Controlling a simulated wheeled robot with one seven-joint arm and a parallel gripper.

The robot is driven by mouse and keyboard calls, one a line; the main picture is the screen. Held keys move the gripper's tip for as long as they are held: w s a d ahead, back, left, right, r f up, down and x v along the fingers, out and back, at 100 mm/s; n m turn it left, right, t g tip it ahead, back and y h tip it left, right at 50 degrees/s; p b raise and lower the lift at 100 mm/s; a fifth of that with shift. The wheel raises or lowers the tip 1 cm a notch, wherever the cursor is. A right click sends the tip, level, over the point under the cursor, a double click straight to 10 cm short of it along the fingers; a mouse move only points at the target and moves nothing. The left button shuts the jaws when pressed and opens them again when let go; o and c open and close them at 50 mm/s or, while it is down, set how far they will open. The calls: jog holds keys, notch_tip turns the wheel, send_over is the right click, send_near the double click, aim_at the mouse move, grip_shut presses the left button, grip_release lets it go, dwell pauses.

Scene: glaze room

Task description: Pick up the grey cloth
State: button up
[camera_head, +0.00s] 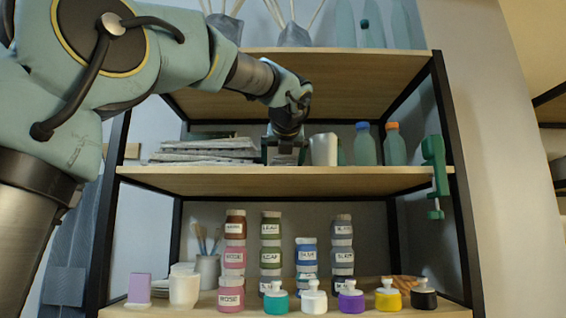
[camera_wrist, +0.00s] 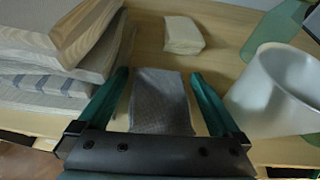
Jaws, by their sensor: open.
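The grey cloth (camera_wrist: 160,100) is a small folded, textured piece lying flat on the wooden middle shelf. In the wrist view it lies between the two green fingers of my gripper (camera_wrist: 160,76), which are open, one on each side of it. In the head view my gripper (camera_head: 286,151) is over the middle shelf, between the stack and the white cup. I cannot make out the cloth there; my gripper appears to hide it. The near end of the cloth is partly hidden by the gripper's base.
A layered stack (camera_wrist: 60,50) stands close on the left. A white cup (camera_wrist: 280,95) is close on the right, with bottles (camera_head: 365,147) beyond. A folded cream piece (camera_wrist: 183,35) lies behind. The upper shelf (camera_head: 330,65) is overhead; a green clamp (camera_head: 434,170) grips the right edge.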

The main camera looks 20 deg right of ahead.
jog(key=shift+w+d+f, duration=0.1)
jog(key=shift+w+f, duration=0.05)
jog(key=shift+w, duration=0.15)
jog(key=shift+c, duration=0.2)
jog(key=c, duration=1.2)
jog(key=shift+c, duration=0.2)
jog(key=shift+s+d, duration=0.1)
